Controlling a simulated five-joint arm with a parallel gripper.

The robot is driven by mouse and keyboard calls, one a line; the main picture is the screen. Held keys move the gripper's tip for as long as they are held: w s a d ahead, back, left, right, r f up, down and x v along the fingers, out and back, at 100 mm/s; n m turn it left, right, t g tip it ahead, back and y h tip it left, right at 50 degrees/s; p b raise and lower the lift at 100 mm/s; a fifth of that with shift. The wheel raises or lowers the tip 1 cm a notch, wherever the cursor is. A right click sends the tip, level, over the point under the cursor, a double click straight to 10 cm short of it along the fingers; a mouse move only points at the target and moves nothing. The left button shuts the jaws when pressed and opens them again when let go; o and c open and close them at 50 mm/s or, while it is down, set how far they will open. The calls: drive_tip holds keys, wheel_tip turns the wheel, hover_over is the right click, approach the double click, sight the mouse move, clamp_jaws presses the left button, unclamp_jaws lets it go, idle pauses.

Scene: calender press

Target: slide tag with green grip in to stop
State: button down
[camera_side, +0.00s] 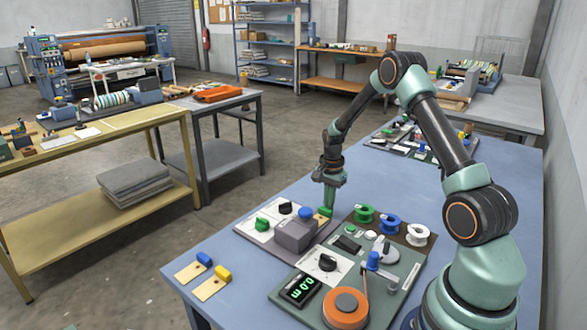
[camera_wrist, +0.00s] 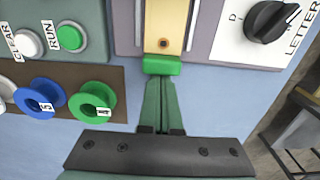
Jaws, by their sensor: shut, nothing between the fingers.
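The tag (camera_wrist: 164,28) is a tan strip with a small hole and a green grip (camera_wrist: 162,65) on its near end. It lies in a channel between pale rails in the wrist view. In the side view the green grip (camera_side: 325,212) is at the far right of the grey press block (camera_side: 296,234). My gripper (camera_wrist: 159,82) is shut and empty, its fingertips right behind the green grip's outer end. I cannot tell whether they touch it. In the side view my gripper (camera_side: 328,204) points down at the grip and partly hides it.
Green (camera_side: 364,214), blue (camera_side: 389,224) and white (camera_side: 417,235) spools stand to the right of the gripper. Tags with blue (camera_side: 204,259) and yellow (camera_side: 222,274) grips lie at the table's left. A panel with an orange dial (camera_side: 345,307) and display (camera_side: 300,289) is in front.

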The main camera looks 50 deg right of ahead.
sight(322, 217)
drive_tip(key=shift+a, duration=0.6)
drive_tip(key=shift+a, duration=2.6)
drive_tip(key=shift+d+r, duration=0.3)
drive_tip(key=shift+r, duration=0.7)
drive_tip(key=shift+d+r, duration=0.3)
drive_tip(key=shift+r, duration=0.7)
drive_tip(key=shift+d+r, duration=0.3)
drive_tip(key=shift+r, duration=0.7)
